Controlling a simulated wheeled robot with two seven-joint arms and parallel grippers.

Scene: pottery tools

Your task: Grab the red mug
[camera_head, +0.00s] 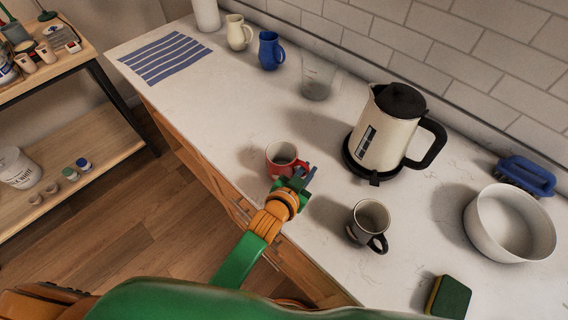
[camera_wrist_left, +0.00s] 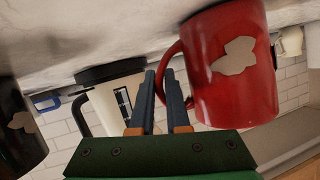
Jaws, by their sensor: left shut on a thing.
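The red mug (camera_head: 281,158) is upright at the counter's front edge, left of the kettle. In the left wrist view the red mug (camera_wrist_left: 250,95) appears large and upside down, with a pale patch on its side. My left gripper (camera_head: 300,178) is at the mug's right side. In the left wrist view its blue fingers (camera_wrist_left: 168,82) are shut on the mug's handle, which is partly hidden by them. Whether the mug's base touches the counter is hard to tell. My right gripper is not in view.
The white counter (camera_head: 230,100) carries a kettle (camera_head: 388,135), a dark metal mug (camera_head: 370,217), a white bowl (camera_head: 484,228), a sponge (camera_head: 449,297), a blue brush (camera_head: 527,176), a glass beaker (camera_head: 317,78), a blue jug (camera_head: 268,52) and a striped cloth (camera_head: 165,58).

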